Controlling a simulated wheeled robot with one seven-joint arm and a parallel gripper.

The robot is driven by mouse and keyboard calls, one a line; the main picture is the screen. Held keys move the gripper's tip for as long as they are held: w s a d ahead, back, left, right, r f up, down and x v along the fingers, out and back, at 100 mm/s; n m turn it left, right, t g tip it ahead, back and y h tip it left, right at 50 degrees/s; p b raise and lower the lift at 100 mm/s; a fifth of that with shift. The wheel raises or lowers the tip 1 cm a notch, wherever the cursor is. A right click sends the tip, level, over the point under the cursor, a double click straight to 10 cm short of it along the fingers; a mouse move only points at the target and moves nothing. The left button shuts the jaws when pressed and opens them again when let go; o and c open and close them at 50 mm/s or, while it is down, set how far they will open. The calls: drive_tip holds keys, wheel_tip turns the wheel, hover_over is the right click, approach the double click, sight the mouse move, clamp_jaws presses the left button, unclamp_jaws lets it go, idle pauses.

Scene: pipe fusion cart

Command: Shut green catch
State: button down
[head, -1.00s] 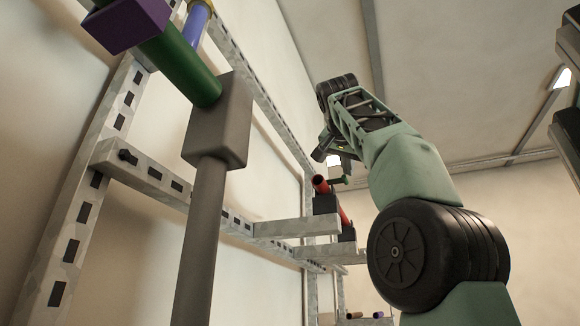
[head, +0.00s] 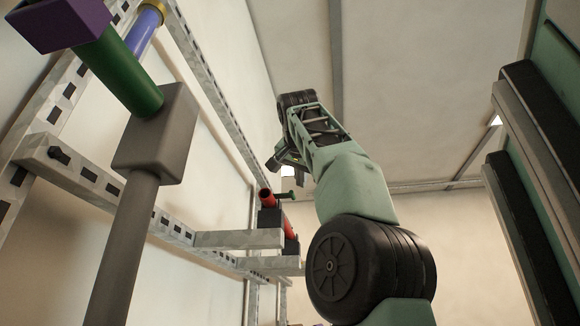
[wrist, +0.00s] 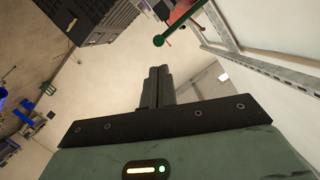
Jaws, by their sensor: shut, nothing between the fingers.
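The green catch is a small dark-green bar with a round end (wrist: 159,40), beside a red pipe (wrist: 183,12) at the top of the wrist view. It also shows in the head view as a small green piece (head: 288,195) next to the red pipe (head: 267,195). Whether it stands open or closed I cannot tell. My gripper (wrist: 160,72) is shut and empty, with its fingertips below the catch in the wrist view and apart from it in the picture. In the head view my gripper (head: 275,162) is small, just above the red pipe.
A metal rack (head: 205,238) with slotted bars stands along the wall at left. A grey post with a block (head: 158,135) and a green pipe (head: 120,70) is close in front. Dark padded panels (head: 545,130) stand at right. Clear floor (wrist: 110,85) shows in the wrist view.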

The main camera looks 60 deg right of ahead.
drive_tip(key=s+d+r+v, duration=0.1)
drive_tip(key=v, duration=0.9)
drive_tip(key=shift+s+a+r+p, duration=0.15)
drive_tip(key=shift+a+r+p, duration=0.2)
drive_tip(key=shift+p, duration=0.1)
